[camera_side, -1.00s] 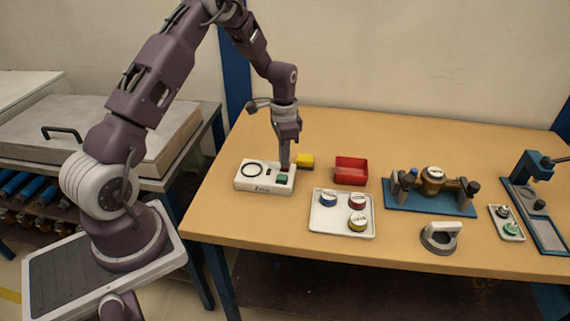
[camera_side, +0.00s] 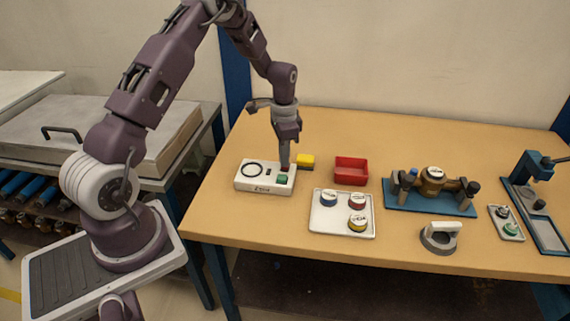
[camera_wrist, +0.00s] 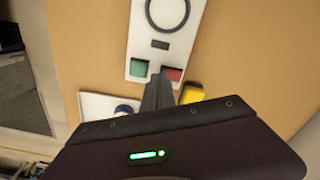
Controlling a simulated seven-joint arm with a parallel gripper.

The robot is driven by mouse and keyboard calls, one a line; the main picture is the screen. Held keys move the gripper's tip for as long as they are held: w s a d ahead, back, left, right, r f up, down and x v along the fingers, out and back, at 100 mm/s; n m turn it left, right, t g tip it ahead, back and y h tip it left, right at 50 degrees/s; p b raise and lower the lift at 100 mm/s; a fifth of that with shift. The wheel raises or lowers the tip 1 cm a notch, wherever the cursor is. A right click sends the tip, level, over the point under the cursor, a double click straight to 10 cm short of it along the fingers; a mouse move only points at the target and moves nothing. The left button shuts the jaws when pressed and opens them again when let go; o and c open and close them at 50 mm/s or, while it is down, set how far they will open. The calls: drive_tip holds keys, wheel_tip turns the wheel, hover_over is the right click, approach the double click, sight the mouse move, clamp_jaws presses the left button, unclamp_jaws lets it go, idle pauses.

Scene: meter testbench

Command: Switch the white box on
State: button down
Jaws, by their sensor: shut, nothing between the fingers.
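The white box (camera_side: 251,184) lies on the left part of the table, with a dark ring at its left end and a small dark window. It also shows in the wrist view (camera_wrist: 143,38). A green button (camera_side: 282,180) and a red button (camera_wrist: 174,74) sit side by side at its right end. The green button is clear of the fingers in the wrist view (camera_wrist: 138,68). My gripper (camera_side: 285,166) is shut and empty, pointing down over the red button's end of the box. In the wrist view its tips (camera_wrist: 158,80) overlap the gap beside the red button; contact cannot be told.
A yellow block (camera_side: 306,160) lies just behind the box's right end. A red bin (camera_side: 351,172) and a white tray (camera_side: 318,222) with three round pieces stand to the right. A blue fixture (camera_side: 428,205) is farther right. The table behind is clear.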

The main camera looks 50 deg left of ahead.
drive_tip(key=shift+f, duration=0.8)
idle(1.5)
idle(0.5)
drive_tip(key=shift+r, duration=3)
wheel_tip(320, 180, up, 10)
drive_tip(key=t, duration=0.1)
hover_over(284, 171)
drive_tip(key=s+d, duration=0.2)
drive_tip(key=d, duration=0.3)
drive_tip(key=s+d+r+n+t, duration=0.2)
drive_tip(key=s+d+r, duration=0.5)
drive_tip(key=s+r, duration=0.2)
drive_tip(key=s+d+r+n+t, duration=0.1)
drive_tip(key=s+d, duration=0.2)
drive_tip(key=s, duration=0.5)
drive_tip(key=s+d+r+n+t, duration=0.1)
drive_tip(key=s+d+r, duration=0.1)
drive_tip(key=s, duration=0.6)
drive_tip(key=shift+d+t, duration=0.3)
drive_tip(key=shift+d, duration=0.1)
